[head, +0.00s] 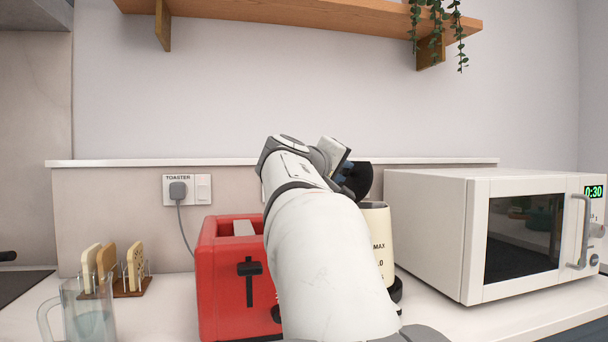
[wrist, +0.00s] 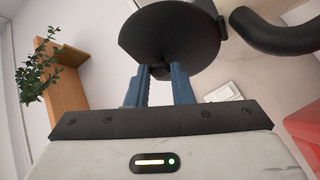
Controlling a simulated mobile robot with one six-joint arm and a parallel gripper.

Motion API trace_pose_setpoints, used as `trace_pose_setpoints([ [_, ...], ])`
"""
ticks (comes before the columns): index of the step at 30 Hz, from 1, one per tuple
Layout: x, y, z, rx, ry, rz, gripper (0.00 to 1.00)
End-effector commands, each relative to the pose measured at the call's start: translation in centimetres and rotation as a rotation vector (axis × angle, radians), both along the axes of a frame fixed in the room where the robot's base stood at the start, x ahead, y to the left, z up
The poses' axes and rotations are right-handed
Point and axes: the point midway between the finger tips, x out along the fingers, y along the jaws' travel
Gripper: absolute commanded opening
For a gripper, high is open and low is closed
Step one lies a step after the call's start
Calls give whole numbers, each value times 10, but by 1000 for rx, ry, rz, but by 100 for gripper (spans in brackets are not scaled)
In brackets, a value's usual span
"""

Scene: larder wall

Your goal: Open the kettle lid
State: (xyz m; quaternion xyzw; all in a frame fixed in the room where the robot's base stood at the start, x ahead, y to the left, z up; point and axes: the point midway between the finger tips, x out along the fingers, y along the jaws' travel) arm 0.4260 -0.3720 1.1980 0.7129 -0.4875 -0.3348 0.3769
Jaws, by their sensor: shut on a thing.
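The cream kettle (head: 379,232) stands on the worktop between the toaster and the microwave, partly hidden behind my arm. Its round black lid (head: 363,176) is tilted up steeply above the kettle body. In the wrist view the lid (wrist: 168,32) fills the top middle, with its small knob between my blue fingertips. My gripper (wrist: 161,72) is shut on this knob. The kettle's black curved handle (wrist: 275,35) shows at the upper right of the wrist view. In the head view my gripper is mostly hidden, with a little blue of the fingers (head: 342,179) beside the lid.
A red toaster (head: 222,285) stands close left of the kettle, and a white microwave (head: 430,235) close right. A glass jug (head: 90,318) and toast rack (head: 130,285) sit at the left. A wooden shelf (head: 300,18) with a trailing plant (head: 437,25) hangs above.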

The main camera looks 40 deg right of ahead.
Motion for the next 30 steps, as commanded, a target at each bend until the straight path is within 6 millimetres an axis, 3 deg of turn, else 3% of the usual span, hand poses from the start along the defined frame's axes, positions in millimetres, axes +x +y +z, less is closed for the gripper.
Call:
trace_pose_setpoints([
  [5, 0, 0, 0, 0, 1, -1, 0],
  [6, 0, 0, 0, 0, 1, -1, 23],
  [13, 0, -1, 0, 0, 0, -1, 42],
  [22, -1, 3, 1, 1, 0, 0, 43],
  [30, -13, 43, 6, -1, -2, 4, 43],
])
